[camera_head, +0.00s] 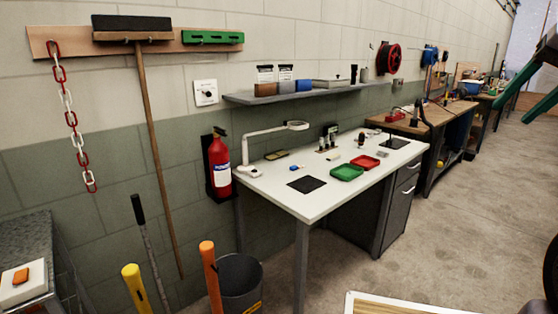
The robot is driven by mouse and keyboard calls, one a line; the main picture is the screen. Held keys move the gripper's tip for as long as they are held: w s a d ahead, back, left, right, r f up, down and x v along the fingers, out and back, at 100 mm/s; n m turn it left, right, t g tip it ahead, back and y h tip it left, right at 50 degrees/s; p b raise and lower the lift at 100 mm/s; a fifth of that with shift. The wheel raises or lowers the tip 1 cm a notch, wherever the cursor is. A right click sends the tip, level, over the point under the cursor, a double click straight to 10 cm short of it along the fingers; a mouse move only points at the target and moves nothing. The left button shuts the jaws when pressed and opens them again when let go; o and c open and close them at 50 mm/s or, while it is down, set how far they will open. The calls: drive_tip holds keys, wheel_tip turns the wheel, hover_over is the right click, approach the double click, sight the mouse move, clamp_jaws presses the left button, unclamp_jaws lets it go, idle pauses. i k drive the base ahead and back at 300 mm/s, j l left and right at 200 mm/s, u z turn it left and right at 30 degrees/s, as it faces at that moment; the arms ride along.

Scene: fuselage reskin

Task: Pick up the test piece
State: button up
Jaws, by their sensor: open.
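I cannot tell for sure which thing is the test piece. Several small items lie on the white workbench (318,208). They include a small blue item (295,169), a pale small item (333,159) and a flat dark yellowish item (277,155). A green tray (346,173) and a red tray (365,162) sit side by side near the bench's middle, and I cannot make out anything inside them. A black square mat (306,184) lies flat near the front edge. My gripper is not in view.
A white desk lamp (247,150) stands at the bench's left, below a wall shelf (300,94). A wooden workbench (435,114) is farther right. Concrete floor (470,215) is open at right.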

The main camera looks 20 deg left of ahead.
sight(335, 156)
drive_tip(key=u, duration=0.45)
drive_tip(key=i+l+u, duration=0.1)
drive_tip(key=u, duration=0.3)
drive_tip(key=i+l+u, duration=0.1)
drive_tip(key=l+u, duration=0.25)
drive_tip(key=i+l+u, duration=0.2)
drive_tip(key=l, duration=0.3)
drive_tip(key=l+u, duration=0.2)
drive_tip(key=l, duration=0.3)
drive_tip(key=i+l+u, duration=0.2)
drive_tip(key=l, duration=0.35)
drive_tip(key=i+l, duration=0.1)
drive_tip(key=l, duration=0.8)
drive_tip(key=i+l+u, duration=0.1)
drive_tip(key=l, duration=0.8)
drive_tip(key=i+l, duration=0.1)
drive_tip(key=l, duration=0.8)
drive_tip(key=i+l, duration=0.3)
drive_tip(key=i+j+u, duration=0.05)
